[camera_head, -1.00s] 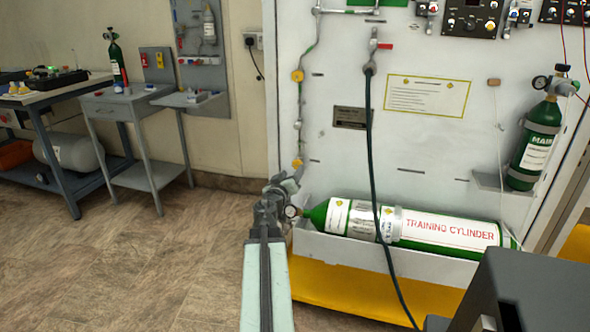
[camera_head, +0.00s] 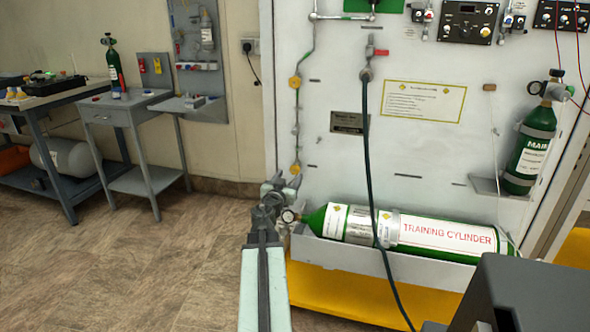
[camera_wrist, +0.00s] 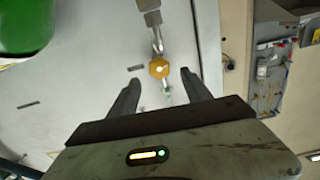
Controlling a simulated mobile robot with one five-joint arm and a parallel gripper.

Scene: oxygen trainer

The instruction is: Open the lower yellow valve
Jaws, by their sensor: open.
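The lower yellow valve (camera_head: 295,168) is a small yellow knob low on the pipe at the white panel's left edge in the head view. My gripper (camera_head: 283,183) is just below and left of it there. In the wrist view a yellow six-sided knob (camera_wrist: 158,68), which looks like this valve, sits on its pipe between and slightly beyond the fingertips of my gripper (camera_wrist: 160,78). The fingers are spread, one on each side, with gaps to the knob. Whether they reach its depth I cannot tell. The upper yellow valve (camera_head: 295,82) is higher on the pipe.
The green training cylinder (camera_head: 445,233) lies in a white trough close right of my gripper, its gauge (camera_head: 289,215) just below. A dark hose (camera_head: 367,150) hangs down the panel. A grey side table (camera_head: 125,108) stands left; the floor between is clear.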

